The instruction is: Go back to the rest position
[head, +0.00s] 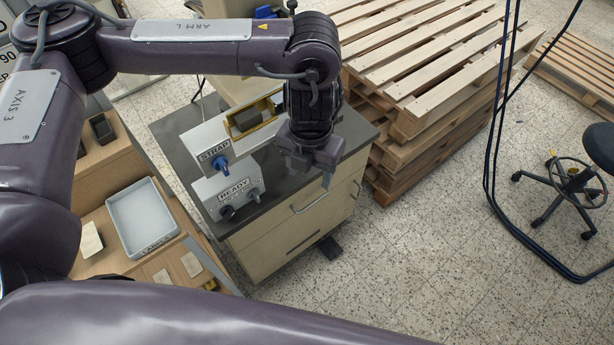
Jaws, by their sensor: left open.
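My left gripper (311,170) points down over the front right part of a dark-topped cabinet (290,195). Its fingers are apart, with nothing seen between them. It is to the right of the grey machine labelled STRAP (214,152) and READY (232,190), which has blue and dark knobs. Whether the gripper touches the cabinet top cannot be told. My left arm reaches in from the left across the top of the view. My right gripper is not in view.
A light grey tray (143,218) lies on a wooden bench at the left, with small pale blocks nearby. Stacked wooden pallets (430,60) stand behind right. Dark cables (493,150) hang at the right, near a wheeled stool (572,180). The speckled floor in front is clear.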

